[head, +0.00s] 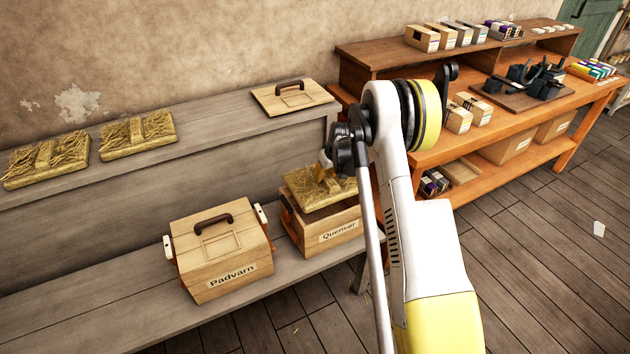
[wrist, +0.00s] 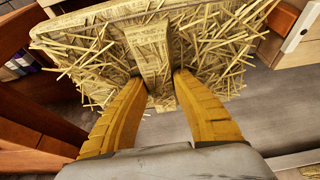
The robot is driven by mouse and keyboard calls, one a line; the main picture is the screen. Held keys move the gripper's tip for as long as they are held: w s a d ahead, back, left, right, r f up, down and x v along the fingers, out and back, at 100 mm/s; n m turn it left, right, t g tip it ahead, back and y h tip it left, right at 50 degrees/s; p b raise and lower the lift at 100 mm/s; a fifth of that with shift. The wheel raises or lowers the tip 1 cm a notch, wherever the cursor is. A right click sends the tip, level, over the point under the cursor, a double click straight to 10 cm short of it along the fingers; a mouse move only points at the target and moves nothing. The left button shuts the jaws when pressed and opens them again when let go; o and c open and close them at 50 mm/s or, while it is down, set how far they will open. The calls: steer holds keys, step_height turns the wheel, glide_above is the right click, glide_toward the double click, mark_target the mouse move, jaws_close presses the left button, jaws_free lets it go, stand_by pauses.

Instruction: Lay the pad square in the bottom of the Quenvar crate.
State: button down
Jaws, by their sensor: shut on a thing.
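A straw pad (head: 320,187) with a raised middle grip is above the open top of the Quenvar crate (head: 334,234) in the head view. It looks slightly tilted, and it hides the inside of the crate. I cannot tell whether it touches the rim. My gripper (head: 324,170) is over the pad, partly hidden by my arm. In the wrist view my gripper (wrist: 160,80) is shut on the grip of the pad (wrist: 100,60), with one yellow finger on each side.
The closed Padvarn crate (head: 222,250) stands left of the Quenvar crate on the grey bench (head: 130,315). Two more straw pads (head: 137,134) (head: 45,160) and a loose lid (head: 292,97) lie on the upper shelf. An orange workbench (head: 470,135) stands at right.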

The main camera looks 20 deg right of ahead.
steer(key=shift+w+d+f, duration=0.1)
steer(key=shift+d+f, duration=0.15)
steer(key=shift+f, duration=0.25)
step_height(320, 180, down, 19)
steer(key=b, duration=0.8)
steer(key=shift+r+b, duration=0.15)
steer(key=shift+b, duration=0.2)
steer(key=shift+f, duration=0.75)
steer(key=shift+f, duration=0.1)
steer(key=shift+s+f, duration=0.2)
steer(key=shift+f, duration=0.25)
steer(key=c, duration=1)
jaws_free()
steer(key=shift+a, duration=0.1)
steer(key=shift+c, duration=0.2)
